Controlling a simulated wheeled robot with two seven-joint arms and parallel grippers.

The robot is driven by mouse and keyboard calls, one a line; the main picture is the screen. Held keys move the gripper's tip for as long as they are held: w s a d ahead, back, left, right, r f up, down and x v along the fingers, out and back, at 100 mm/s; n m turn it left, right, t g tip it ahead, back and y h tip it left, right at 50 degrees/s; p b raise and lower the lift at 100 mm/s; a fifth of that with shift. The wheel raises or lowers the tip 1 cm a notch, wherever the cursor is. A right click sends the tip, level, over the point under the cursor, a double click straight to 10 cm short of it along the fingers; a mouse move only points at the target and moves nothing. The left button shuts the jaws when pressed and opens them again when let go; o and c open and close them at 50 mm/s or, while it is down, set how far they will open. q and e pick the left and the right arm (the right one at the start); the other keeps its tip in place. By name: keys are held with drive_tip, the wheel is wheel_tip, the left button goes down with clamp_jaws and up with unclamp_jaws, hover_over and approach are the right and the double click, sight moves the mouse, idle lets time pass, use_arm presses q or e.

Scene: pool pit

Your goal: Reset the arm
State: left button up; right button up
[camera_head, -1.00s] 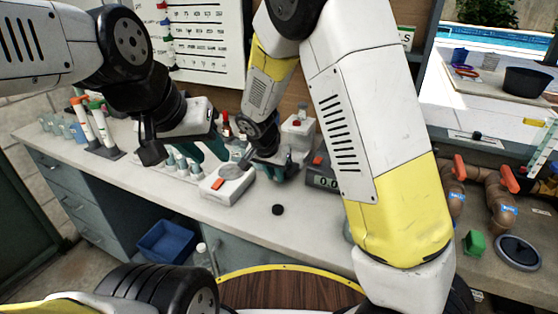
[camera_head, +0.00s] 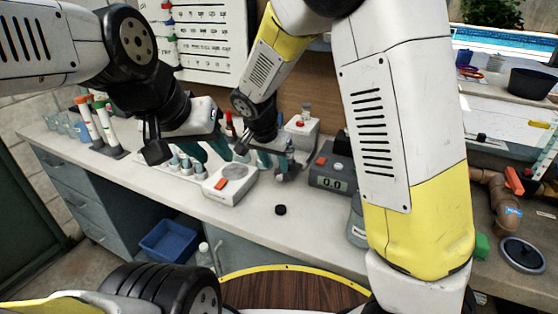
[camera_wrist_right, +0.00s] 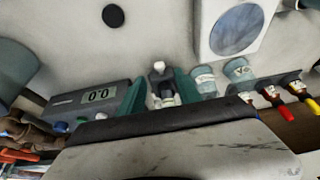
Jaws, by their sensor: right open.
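My right gripper (camera_head: 277,162) hangs over the back of the bench, between a white plate device and a grey box with a display. In the right wrist view its teal fingers (camera_wrist_right: 162,92) are apart. A small grey bottle with a white top (camera_wrist_right: 161,83) shows in the gap between them, and I cannot tell whether it touches either finger. My left gripper (camera_head: 210,150) is further left, over a row of small bottles. Its teal fingers look apart, with nothing visible held.
The white device (camera_head: 236,193) with a red button and the display box (camera_head: 333,173) reading 0.0 stand near the grippers. A black disc (camera_head: 280,210) lies in front. Capped tubes (camera_head: 97,122) stand at left. A blue bin (camera_head: 168,238) is below. The bench front is mostly clear.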

drive_tip(key=shift+v, duration=0.85)
drive_tip(key=s+d+r+n+y, duration=0.25)
drive_tip(key=s+d+r, duration=0.55)
drive_tip(key=d, duration=0.4)
drive_tip(key=s+d+r+n+t, duration=0.1)
drive_tip(key=s+d+r, duration=0.2)
drive_tip(key=s, duration=0.3)
drive_tip(key=s+d+r+n+t+y, duration=0.1)
drive_tip(key=s+d+r, duration=0.2)
drive_tip(key=s, duration=0.3)
drive_tip(key=shift+d+r+n, duration=0.3)
drive_tip(key=shift+r+n, duration=0.05)
drive_tip(key=shift+r, duration=0.05)
drive_tip(key=shift+y, duration=0.25)
